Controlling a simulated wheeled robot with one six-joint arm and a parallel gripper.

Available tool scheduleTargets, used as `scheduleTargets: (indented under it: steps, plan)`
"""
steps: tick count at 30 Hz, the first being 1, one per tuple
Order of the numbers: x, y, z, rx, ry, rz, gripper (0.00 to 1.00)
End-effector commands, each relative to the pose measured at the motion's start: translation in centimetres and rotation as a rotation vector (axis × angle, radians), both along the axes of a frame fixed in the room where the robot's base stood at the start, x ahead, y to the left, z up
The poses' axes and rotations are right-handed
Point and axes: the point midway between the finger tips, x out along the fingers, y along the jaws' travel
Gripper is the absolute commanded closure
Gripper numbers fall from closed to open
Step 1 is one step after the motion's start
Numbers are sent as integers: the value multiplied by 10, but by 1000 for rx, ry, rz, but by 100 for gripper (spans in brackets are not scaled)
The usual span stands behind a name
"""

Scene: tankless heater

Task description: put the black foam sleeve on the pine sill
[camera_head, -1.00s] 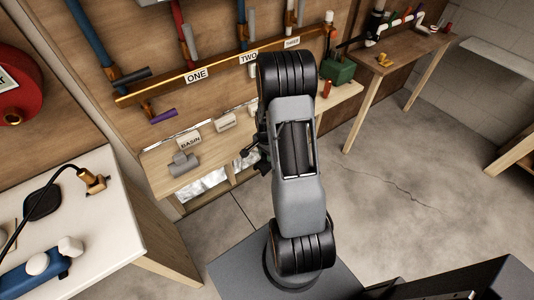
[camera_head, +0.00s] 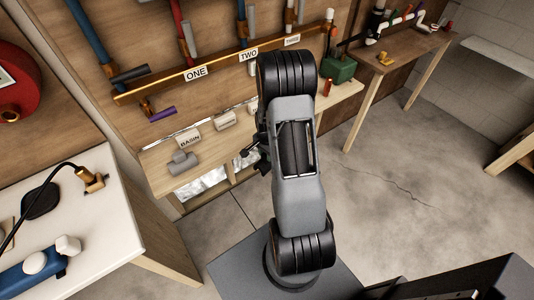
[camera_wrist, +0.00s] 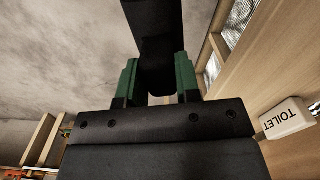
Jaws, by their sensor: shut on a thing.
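The black foam sleeve (camera_wrist: 153,30) is held between the green-padded fingers of my gripper (camera_wrist: 157,82) in the wrist view. It reaches up out of the top of that picture. The pine sill (camera_head: 160,178) is the pale wooden ledge along the base of the pipe wall in the head view, left of my arm. Pale wood with the TOILET block also shows at the right of the wrist view, beside the sleeve and apart from it. In the head view my arm hides most of the gripper and the sleeve.
A grey pipe fitting (camera_head: 183,162) lies on the sill near the BASIN block (camera_head: 189,140). The TOILET block (camera_wrist: 286,119) shows in the wrist view. A green box (camera_head: 338,68) stands at the sill's right. A white-topped bench (camera_head: 90,225) is at left. Floor at right is open.

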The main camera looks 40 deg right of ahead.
Motion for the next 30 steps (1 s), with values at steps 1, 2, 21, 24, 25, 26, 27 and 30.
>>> scheduleTargets:
  steps: [1,2,21,24,25,26,27,30]
  plan:
    - [0,0,0,0,0,0,100]
    - [0,0,1,0,0,0,100]
    - [0,0,35,-1,-1,0,100]
    - [0,0,41,0,0,0,100]
    - [0,0,42,0,0,0,100]
    - [0,0,44,0,0,0,100]
    - [0,0,47,0,0,0,100]
    - [0,0,53,0,0,0,100]
